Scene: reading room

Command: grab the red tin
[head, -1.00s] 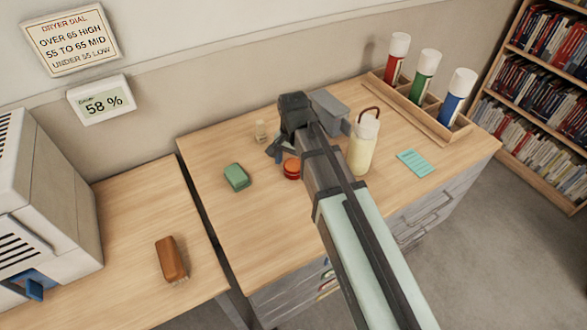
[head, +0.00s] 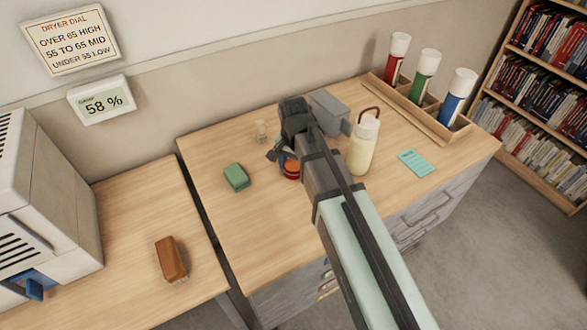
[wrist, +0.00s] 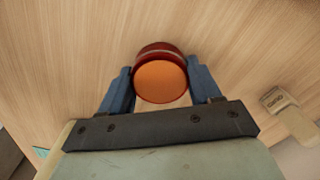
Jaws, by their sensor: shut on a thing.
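The red tin (head: 291,170) is a small round tin with an orange top, standing on the wooden desk. In the wrist view the tin (wrist: 161,76) sits between the two blue fingers of my gripper (wrist: 160,88), which is shut on its sides. In the head view my gripper (head: 283,158) reaches down at the tin, and my arm hides part of both. I cannot tell whether the tin has left the desk top.
A grey box (head: 329,110) and a cream bottle (head: 364,146) stand close on the right. The desk's front left (head: 240,240) is clear.

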